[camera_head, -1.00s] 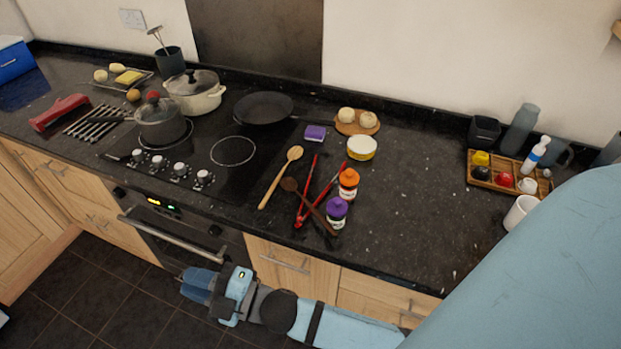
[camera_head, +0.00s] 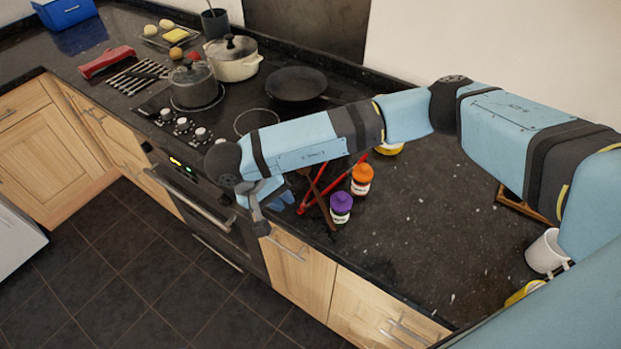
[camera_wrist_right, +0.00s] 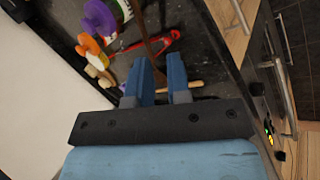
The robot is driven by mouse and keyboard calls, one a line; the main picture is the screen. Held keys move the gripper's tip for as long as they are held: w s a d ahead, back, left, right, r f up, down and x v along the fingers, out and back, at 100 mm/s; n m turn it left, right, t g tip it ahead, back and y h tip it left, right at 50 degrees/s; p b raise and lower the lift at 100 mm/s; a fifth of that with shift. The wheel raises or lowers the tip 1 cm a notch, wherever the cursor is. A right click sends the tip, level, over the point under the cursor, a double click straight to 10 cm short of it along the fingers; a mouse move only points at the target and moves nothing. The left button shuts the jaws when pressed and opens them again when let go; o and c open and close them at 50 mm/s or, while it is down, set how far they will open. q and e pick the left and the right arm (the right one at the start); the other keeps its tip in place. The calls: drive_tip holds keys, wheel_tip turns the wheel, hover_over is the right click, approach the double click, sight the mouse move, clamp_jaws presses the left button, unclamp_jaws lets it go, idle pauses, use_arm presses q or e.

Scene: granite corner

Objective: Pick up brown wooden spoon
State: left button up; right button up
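The dark brown wooden spoon (camera_head: 322,206) lies on the black counter beside the bottles, crossing the red tongs. My forearm hides part of it in the head view. In the right wrist view the spoon (camera_wrist_right: 149,28) runs down toward the space between my fingertips. My right gripper (camera_head: 287,198) is low over the front of the counter, close to the spoon. In the wrist view the right gripper (camera_wrist_right: 162,68) has its two blue fingers apart with nothing clearly held between them. Whether they touch the spoon I cannot tell. My left gripper is not in view.
Red tongs (camera_wrist_right: 160,40) lie against the spoon. A purple-capped bottle (camera_head: 341,208) and an orange-capped bottle (camera_head: 361,180) stand close by. A lighter wooden handle (camera_wrist_right: 188,85) passes behind my fingers. Pots and a frying pan (camera_head: 296,84) are on the hob. The counter's right middle is clear.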

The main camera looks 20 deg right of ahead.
drive_tip(key=w+d, duration=0.1)
drive_tip(key=d, duration=0.1)
drive_tip(key=h+p, duration=0.1)
drive_tip(key=p, duration=0.1)
approach(321, 204)
drive_tip(key=shift+t, duration=0.3)
drive_tip(key=x, duration=0.4)
drive_tip(key=shift+s+d+f, duration=0.1)
drive_tip(key=shift+s+f, duration=0.05)
drive_tip(key=shift+s, duration=0.1)
drive_tip(key=p+x, duration=0.2)
drive_tip(key=x, duration=0.2)
drive_tip(key=shift+d+f, duration=0.25)
drive_tip(key=shift+d, duration=0.05)
drive_tip(key=shift+d+f, duration=0.15)
drive_tip(key=shift+f, duration=0.05)
drive_tip(key=shift+w, duration=0.1)
clamp_jaws()
